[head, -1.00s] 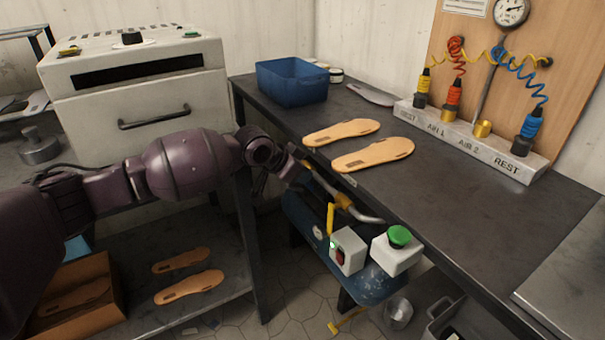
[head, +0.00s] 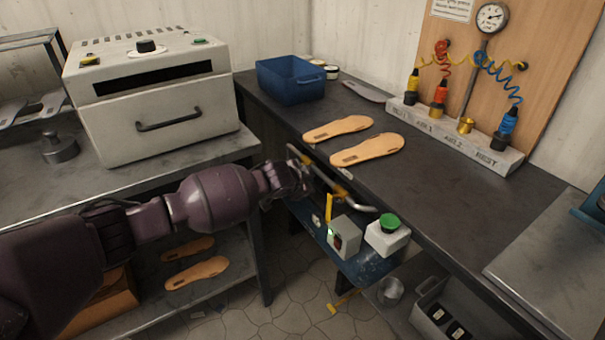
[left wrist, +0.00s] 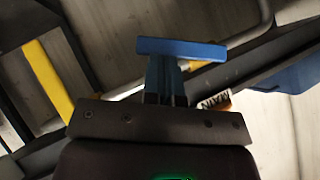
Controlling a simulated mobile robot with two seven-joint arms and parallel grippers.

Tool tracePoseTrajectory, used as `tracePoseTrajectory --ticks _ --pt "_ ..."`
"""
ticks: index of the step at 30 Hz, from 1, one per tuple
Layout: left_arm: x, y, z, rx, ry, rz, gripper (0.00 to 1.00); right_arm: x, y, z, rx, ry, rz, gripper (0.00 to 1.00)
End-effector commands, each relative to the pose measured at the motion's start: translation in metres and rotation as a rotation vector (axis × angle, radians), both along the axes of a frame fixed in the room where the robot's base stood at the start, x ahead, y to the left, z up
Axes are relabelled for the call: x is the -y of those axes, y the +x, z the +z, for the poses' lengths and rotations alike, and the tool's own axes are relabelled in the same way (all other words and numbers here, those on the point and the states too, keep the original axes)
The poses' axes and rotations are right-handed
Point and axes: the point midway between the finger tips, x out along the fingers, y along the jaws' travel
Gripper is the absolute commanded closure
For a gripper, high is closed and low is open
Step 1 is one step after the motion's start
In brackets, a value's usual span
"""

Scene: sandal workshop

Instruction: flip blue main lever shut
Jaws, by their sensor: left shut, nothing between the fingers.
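A blue lever handle (left wrist: 182,49) shows in the left wrist view as a flat bar, just beyond my left gripper. A small label reading MAIN (left wrist: 214,103) is beside it, partly hidden by my gripper's dark body. My left gripper (left wrist: 166,82) is shut and empty, its fingers pointing at the handle; I cannot tell whether they touch it. In the head view my left wrist reaches the bench's front edge by the grey pipe (head: 345,196), and the blue lever cannot be made out there. My right gripper is in neither view.
A yellow lever (head: 329,207) stands beside the pipe, left of a switch box (head: 344,236) and a green button box (head: 387,237). The dark bench (head: 430,170) above carries two soles, a blue bin (head: 291,82) and an air-hose rack (head: 455,133). A white oven (head: 155,100) stands left.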

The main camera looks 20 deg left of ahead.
Motion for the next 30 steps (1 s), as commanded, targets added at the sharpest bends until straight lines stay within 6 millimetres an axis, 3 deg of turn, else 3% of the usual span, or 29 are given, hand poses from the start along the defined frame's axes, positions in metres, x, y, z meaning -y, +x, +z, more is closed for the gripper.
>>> tracePoseTrajectory --ticks 4,11,30 --pt "0.001 -0.001 -0.008 0.072 0.089 0.000 1.00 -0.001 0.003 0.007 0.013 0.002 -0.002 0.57" --pt "-0.002 0.001 -0.025 0.181 0.236 0.000 1.00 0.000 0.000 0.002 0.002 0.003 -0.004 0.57" --pt "-0.017 0.011 -0.061 0.487 0.636 -0.003 1.00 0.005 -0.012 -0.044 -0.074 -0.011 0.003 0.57"
